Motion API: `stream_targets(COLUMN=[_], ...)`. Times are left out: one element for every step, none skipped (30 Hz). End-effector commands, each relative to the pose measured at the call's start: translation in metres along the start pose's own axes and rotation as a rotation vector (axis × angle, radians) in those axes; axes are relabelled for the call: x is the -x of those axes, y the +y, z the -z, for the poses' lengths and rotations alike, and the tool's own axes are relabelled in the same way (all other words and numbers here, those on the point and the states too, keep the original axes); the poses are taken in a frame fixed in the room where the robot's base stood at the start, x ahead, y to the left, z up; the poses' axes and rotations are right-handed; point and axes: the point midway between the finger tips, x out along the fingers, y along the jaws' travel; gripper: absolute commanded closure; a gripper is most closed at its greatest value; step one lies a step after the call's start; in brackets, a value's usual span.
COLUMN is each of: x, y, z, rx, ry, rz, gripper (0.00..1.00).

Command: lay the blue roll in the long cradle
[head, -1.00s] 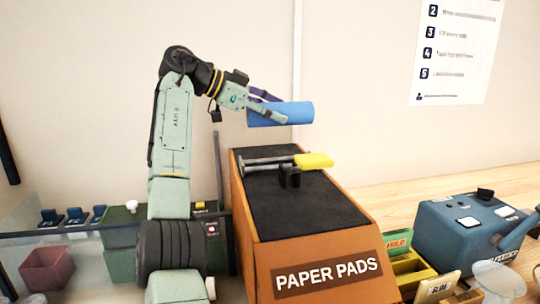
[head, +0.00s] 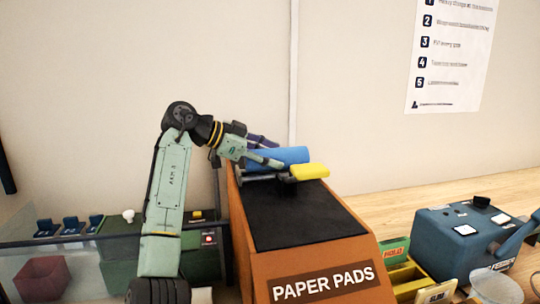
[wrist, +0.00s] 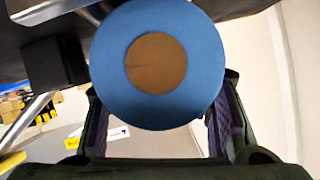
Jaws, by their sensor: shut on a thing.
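The blue roll (head: 290,155) is held by my gripper (head: 268,153) over the far end of the orange stand's black top. In the wrist view the roll's blue end face (wrist: 107,55) with its brown core fills the space between the fingers. Below and in front of it are pale metal rods (head: 257,177), a black block (head: 287,187) and a yellow piece (head: 309,172), which may be the long cradle. The roll looks close to them; whether it touches is hidden. The block (wrist: 55,62) shows beside the roll in the wrist view.
The orange PAPER PADS stand (head: 325,283) has a bare black top (head: 300,220) in front. A blue machine (head: 465,238) and a yellow tray (head: 408,274) are at right. Green boxes (head: 200,262) and a dark red bin (head: 42,275) are at left.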

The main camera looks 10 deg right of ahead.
Motion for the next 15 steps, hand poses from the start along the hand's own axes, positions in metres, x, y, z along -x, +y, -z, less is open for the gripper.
stream_targets(x=[-0.0011,-0.0015,-0.0020,-0.0023,-0.0027,-0.0032,-0.0036,-0.0039,-0.0043,-0.0041,-0.0041,-0.0041,-0.0041,-0.0041,-0.0041], y=[0.0006,0.0009,0.0012,0.0014,0.0016,0.0019,0.0021,0.0023,0.0025,0.0024,0.0023,0.0023,0.0023,0.0023,0.0023], z=[-0.0013,-0.0021,-0.0032,-0.0040,-0.0049,-0.0059,-0.0067,-0.0075,-0.0083,-0.0082,-0.0081,-0.0082,-0.0082,-0.0082,-0.0082], rx=[-0.001,0.000,0.000,0.000,0.000,0.000,0.000,0.000,0.000,0.000,0.000,0.001,0.001,0.001,0.001], ry=[0.002,0.002,0.002,0.002,0.003,0.003,0.003,0.003,0.002,0.001,0.000,0.000,0.000,0.000,0.000], rz=[0.000,0.000,0.000,0.000,0.000,0.000,0.000,0.000,0.000,0.000,0.000,0.000,0.000,0.000,0.000], gripper=[0.93,0.93,0.93,0.93,0.93,0.93,0.93,0.93,0.93,0.50,0.48,0.45,0.43,0.41,0.39])
